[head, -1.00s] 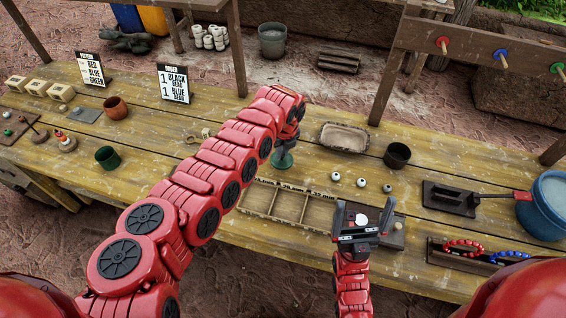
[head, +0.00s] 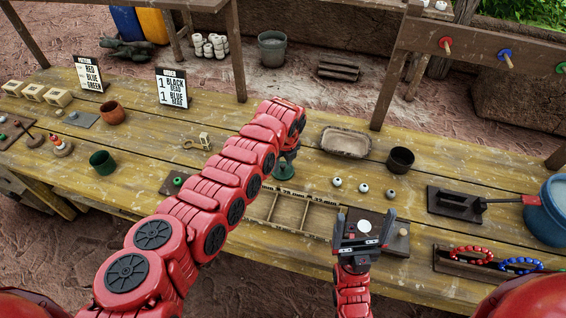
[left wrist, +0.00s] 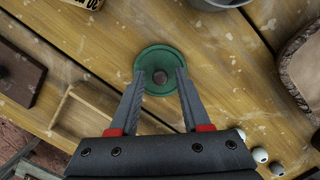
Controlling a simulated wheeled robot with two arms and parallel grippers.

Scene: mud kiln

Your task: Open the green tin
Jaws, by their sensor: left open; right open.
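The green tin (head: 285,173) stands on the wooden table near the middle of the head view, partly hidden by my left gripper. In the left wrist view its round green lid (left wrist: 160,53) shows from above, with a brown knob (left wrist: 160,77) at its centre. My left gripper (head: 288,157) points down over the tin and is open. In the left wrist view its two fingers (left wrist: 159,73) lie on either side of the knob, with a gap on both sides. I cannot tell their exact height above the lid. My right gripper (head: 364,226) is open and empty, near the table's front edge.
A divided wooden tray (head: 320,219) lies just in front of the tin. Several small beads (head: 364,188), a shallow clay tray (head: 346,142) and a dark cup (head: 400,160) are to its right. A dark green cup (head: 103,163) and two signs (head: 172,88) are at left.

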